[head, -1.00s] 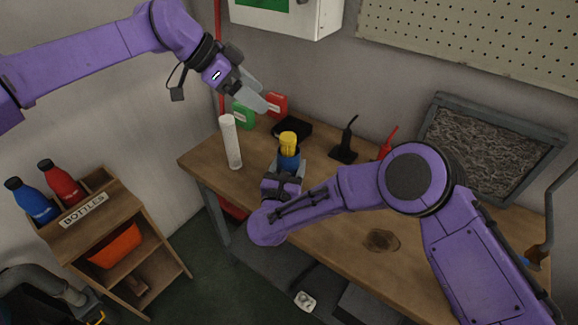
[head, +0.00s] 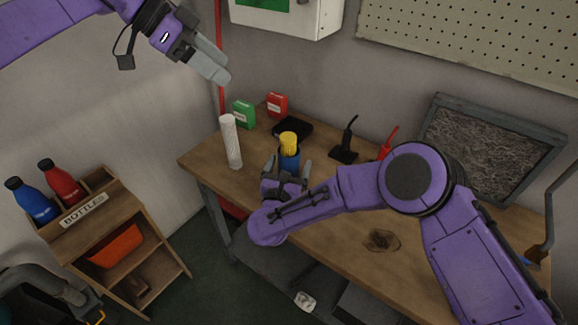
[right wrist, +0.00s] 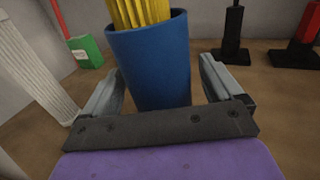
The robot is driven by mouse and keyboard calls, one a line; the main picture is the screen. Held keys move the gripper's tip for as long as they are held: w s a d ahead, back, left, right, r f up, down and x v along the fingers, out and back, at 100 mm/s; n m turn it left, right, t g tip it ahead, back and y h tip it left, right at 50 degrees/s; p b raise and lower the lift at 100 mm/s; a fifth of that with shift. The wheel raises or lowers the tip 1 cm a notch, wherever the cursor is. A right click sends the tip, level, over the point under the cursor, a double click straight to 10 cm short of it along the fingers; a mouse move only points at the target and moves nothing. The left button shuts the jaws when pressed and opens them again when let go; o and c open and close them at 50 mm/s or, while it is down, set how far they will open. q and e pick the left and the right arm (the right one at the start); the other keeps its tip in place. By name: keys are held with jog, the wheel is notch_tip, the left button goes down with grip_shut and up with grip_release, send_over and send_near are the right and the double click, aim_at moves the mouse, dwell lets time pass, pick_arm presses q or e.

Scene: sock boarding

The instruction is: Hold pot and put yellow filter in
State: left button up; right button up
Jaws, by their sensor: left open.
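The blue pot (head: 289,161) stands upright on the wooden workbench. The yellow filter (head: 288,140) is inside it, with its pleated top sticking out above the rim; both also show in the right wrist view, the pot (right wrist: 152,65) in the middle and the filter (right wrist: 140,12) cut off at the top. My right gripper (head: 290,167) is open, with one finger on each side of the pot and a gap visible at both sides. My left gripper (head: 220,76) is open and empty, high above the bench's left end, well away from the pot.
A tall white cylinder (head: 231,142) stands left of the pot. Green (head: 243,114) and red (head: 277,105) boxes and a black item (head: 293,128) lie behind. The bench's front right (head: 340,225) has free room.

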jog(key=v, duration=1.2)
